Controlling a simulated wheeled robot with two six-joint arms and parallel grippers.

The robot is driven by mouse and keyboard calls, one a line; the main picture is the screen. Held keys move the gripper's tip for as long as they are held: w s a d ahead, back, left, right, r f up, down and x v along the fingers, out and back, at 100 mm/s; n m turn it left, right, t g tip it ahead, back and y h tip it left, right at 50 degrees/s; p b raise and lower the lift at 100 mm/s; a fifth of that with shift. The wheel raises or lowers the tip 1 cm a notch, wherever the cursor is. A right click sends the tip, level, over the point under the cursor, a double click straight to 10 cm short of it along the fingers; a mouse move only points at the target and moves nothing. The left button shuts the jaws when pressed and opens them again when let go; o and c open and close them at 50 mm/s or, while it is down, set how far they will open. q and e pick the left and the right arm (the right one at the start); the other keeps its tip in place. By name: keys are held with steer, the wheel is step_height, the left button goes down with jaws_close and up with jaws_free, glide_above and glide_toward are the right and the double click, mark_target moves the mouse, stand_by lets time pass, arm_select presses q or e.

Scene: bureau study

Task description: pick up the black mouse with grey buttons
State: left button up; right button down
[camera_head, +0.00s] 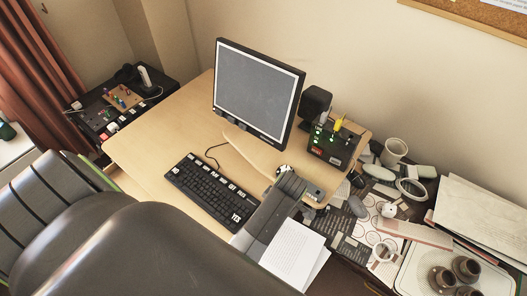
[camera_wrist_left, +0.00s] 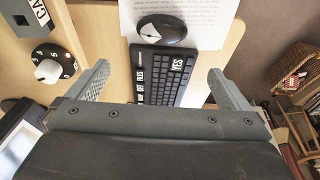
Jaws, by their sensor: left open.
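The black mouse (camera_wrist_left: 166,28) with pale grey buttons shows at the top of the left wrist view. It lies at the edge of white paper (camera_wrist_left: 200,22), just beyond the keyboard (camera_wrist_left: 172,75). My left gripper (camera_wrist_left: 159,67) is open and empty. Its fingers are wide apart on either side of the keyboard, and the mouse is ahead of the fingertips, apart from them. In the head view a dark grey part of my left arm (camera_head: 266,216) stands between the keyboard (camera_head: 210,190) and the paper (camera_head: 295,253). I cannot make out the mouse there. My right gripper is not in view.
A monitor (camera_head: 257,90) stands at the back of the desk (camera_head: 160,145). A dial (camera_wrist_left: 50,66) is left of the left gripper. A crowded side table, with a white mug (camera_head: 394,151) and a grey rounded object (camera_head: 357,206), is at the right. The desk's left part is clear.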

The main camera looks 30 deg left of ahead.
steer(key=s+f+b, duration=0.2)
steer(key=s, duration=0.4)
arm_select(q)
steer(key=b+x, duration=0.1)
steer(key=x, duration=0.2)
steer(key=b+x, duration=0.3)
steer(key=x, duration=0.2)
steer(key=shift+s+f+b, duration=0.25)
steer(key=shift+f+b, duration=0.1)
steer(key=shift+b, duration=0.05)
steer(key=b+x, duration=0.2)
steer(key=shift+f+b, duration=0.2)
steer(key=shift+b, duration=0.1)
steer(key=shift+a+f+b, duration=0.15)
steer(key=shift+f+b, duration=0.1)
steer(key=shift+b, duration=0.1)
steer(key=b+x, duration=0.5)
steer(key=b, duration=0.1)
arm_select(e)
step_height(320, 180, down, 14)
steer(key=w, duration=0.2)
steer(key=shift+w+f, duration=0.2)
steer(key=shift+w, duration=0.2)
arm_select(q)
steer(key=c, duration=0.7)
